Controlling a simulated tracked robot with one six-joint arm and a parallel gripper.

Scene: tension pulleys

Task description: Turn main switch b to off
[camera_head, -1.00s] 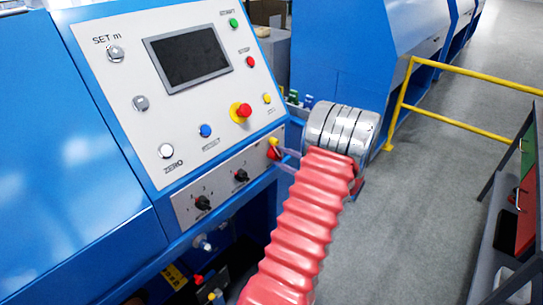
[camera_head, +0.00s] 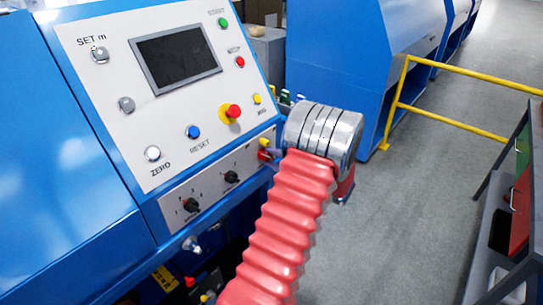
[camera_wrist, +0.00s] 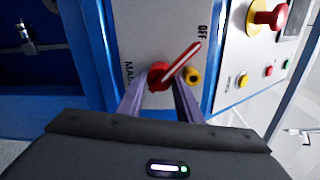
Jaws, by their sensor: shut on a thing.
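The main switch has a red handle with a pale stripe; in the wrist view its red handle (camera_wrist: 185,60) slants up and to the right, toward the printed OFF. A yellow part (camera_wrist: 194,76) sits just right of it. My gripper (camera_wrist: 161,85) has one finger on each side of the red base and is shut on the switch. In the head view the switch (camera_head: 264,155) shows as a small bit of red at the panel's lower right edge, mostly hidden by my gripper and wrist. I cannot read a letter b beside it.
The sloped control panel (camera_head: 115,130) has a dark screen (camera_head: 175,58), a red emergency knob (camera_head: 232,111), a blue button (camera_head: 193,132) and two black rotary switches below. A yellow rail (camera_head: 465,117) and a dark shelf stand at the right. Grey floor between is clear.

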